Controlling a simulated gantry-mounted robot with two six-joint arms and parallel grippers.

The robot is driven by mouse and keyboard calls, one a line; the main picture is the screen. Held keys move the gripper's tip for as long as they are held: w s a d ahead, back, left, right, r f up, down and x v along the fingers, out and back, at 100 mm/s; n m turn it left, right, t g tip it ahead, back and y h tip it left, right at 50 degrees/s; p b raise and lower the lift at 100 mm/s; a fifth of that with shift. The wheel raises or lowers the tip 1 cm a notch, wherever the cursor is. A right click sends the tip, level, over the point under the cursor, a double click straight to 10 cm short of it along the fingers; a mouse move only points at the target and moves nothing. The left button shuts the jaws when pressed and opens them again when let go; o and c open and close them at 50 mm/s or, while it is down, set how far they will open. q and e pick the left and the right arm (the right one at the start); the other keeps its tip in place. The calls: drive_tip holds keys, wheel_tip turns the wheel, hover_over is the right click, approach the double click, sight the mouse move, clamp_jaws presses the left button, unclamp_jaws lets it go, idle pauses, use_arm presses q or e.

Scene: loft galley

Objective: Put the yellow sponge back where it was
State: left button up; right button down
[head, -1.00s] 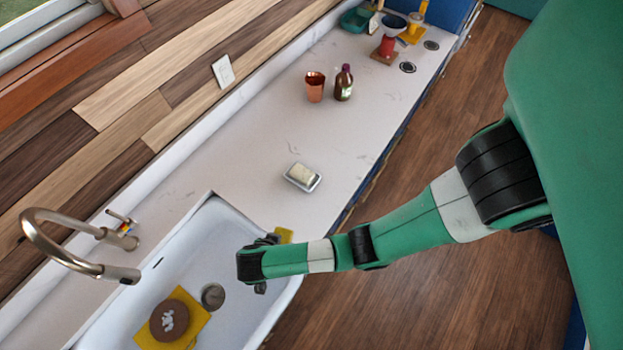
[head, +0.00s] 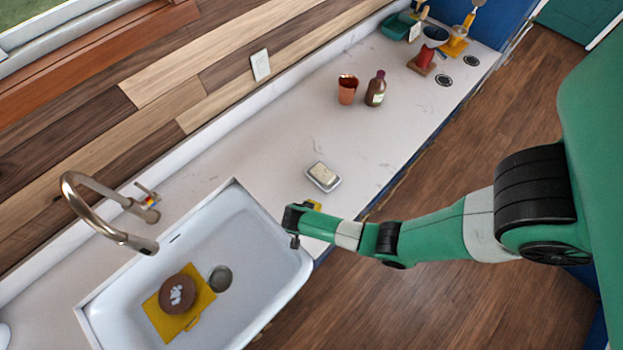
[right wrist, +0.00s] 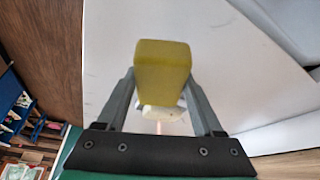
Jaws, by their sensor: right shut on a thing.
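The yellow sponge (right wrist: 162,66) is held between the two fingers of my right gripper (right wrist: 160,80), which is shut on it. In the head view the sponge (head: 315,204) shows only in part, behind my right gripper (head: 297,215), at the sink's right corner. Just beyond it on the counter (head: 250,185) is a small metal dish (head: 334,186) with a pale soap-like block (head: 322,173) in it. In the right wrist view the pale block (right wrist: 162,113) shows partly behind the sponge. My left gripper is in neither view.
The white sink (head: 265,285) holds a yellow mat (head: 205,297) with a round brown thing (head: 178,294) on it. A curved tap (head: 78,190) stands behind the sink. A copper cup (head: 347,90) and a brown bottle (head: 376,90) stand farther along. The counter between them and the dish is clear.

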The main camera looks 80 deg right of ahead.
drive_tip(key=shift+d+f, duration=0.2)
drive_tip(key=shift+f, duration=0.05)
drive_tip(key=shift+a+b+x, duration=0.2)
drive_tip(key=shift+b+x, duration=0.25)
drive_tip(key=shift+x, duration=0.5)
drive_tip(key=shift+a+b+x, duration=0.2)
drive_tip(key=shift+b+x, duration=0.2)
drive_tip(key=shift+x, duration=0.55)
drive_tip(key=shift+f, duration=0.25)
unclamp_jaws()
drive_tip(key=shift+r, duration=0.25)
drive_tip(key=p+v, duration=0.4)
drive_tip(key=v, duration=0.7)
drive_tip(key=shift+a+r, duration=0.2)
drive_tip(key=shift+r, duration=0.15)
